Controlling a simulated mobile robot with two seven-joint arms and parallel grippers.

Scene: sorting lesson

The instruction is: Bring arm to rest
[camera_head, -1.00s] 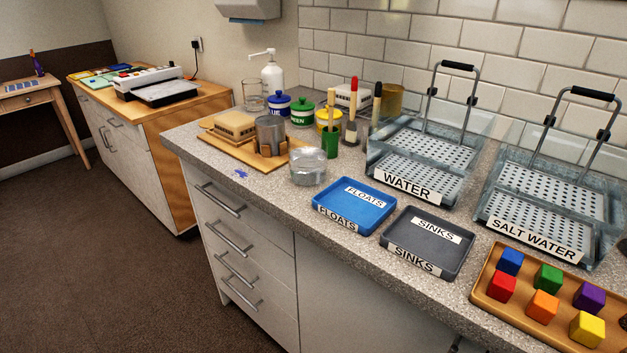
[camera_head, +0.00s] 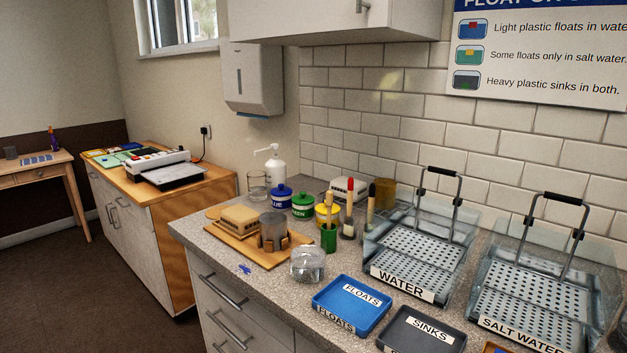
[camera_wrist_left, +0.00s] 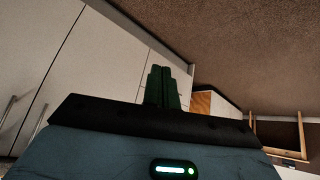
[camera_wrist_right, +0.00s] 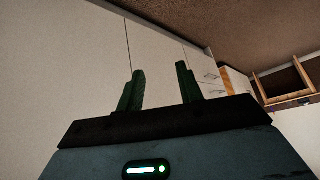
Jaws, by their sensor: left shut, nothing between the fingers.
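My left gripper (camera_wrist_left: 162,88) shows in the left wrist view with its two green fingers together and nothing between them. My right gripper (camera_wrist_right: 160,82) shows in the right wrist view with its fingers spread apart and empty. Both grippers are in front of the pale cabinet fronts, with the brown floor beyond. Neither arm shows in the head view.
The counter holds a blue FLOATS tray (camera_head: 326,309), a grey SINKS tray (camera_head: 390,341), a WATER tank (camera_head: 385,272) and a SALT WATER tank (camera_head: 478,309). The floor (camera_head: 60,290) at left is clear.

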